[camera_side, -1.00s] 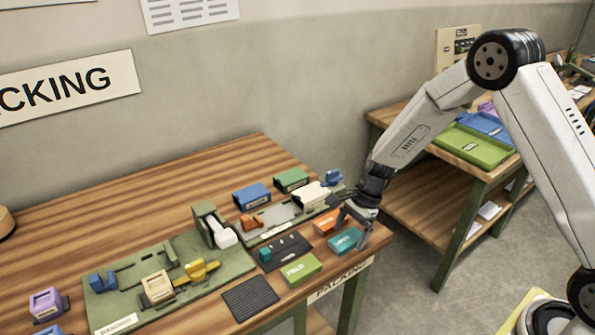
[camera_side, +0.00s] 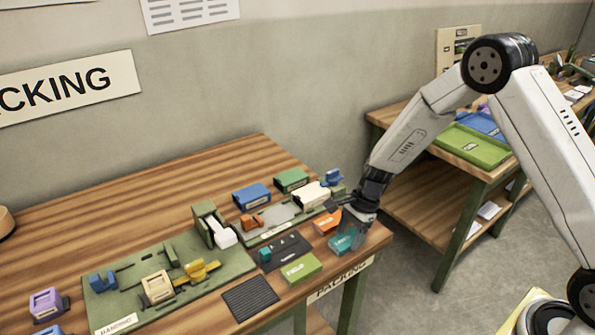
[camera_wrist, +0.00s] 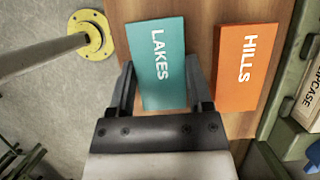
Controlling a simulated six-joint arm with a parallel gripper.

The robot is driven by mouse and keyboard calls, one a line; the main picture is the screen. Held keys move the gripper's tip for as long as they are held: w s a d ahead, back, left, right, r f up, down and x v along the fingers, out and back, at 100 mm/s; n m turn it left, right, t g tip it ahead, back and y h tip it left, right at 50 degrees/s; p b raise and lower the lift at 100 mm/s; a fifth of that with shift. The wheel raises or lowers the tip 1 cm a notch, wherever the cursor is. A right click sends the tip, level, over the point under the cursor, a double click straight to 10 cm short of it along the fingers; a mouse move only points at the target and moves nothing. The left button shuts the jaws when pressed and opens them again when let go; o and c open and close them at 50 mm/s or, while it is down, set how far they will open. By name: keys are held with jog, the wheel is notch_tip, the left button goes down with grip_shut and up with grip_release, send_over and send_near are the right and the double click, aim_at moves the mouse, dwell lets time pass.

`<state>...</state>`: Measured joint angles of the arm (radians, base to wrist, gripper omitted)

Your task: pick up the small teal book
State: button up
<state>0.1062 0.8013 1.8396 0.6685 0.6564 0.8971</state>
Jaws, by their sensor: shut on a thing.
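The small teal book (camera_wrist: 158,65), labelled LAKES, lies near the right front edge of the packing table. In the side view the teal book (camera_side: 341,244) is partly covered by my gripper (camera_side: 350,236). In the wrist view my gripper (camera_wrist: 160,88) has one finger on each long side of the book, shut on its near end. The book appears to be at table level; I cannot tell whether it is lifted. An orange book (camera_wrist: 245,68), labelled HILLS, lies just right of the right finger, and shows in the side view (camera_side: 326,222) behind the teal one.
A green book (camera_side: 301,269), labelled FIELD, lies to the left in the side view. A black ribbed mat (camera_side: 250,298) and a green fixture board (camera_side: 125,310) lie further left. A second table with a green tray (camera_side: 470,147) stands at right.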

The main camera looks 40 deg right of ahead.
jog(key=shift+r, duration=0.1)
jog(key=shift+r, duration=0.75)
jog(key=s+r, duration=1.1)
jog(key=s, duration=0.3)
jog(key=shift+d+r, duration=0.15)
jog(key=shift+d, duration=0.1)
jog(key=shift+w, duration=0.1)
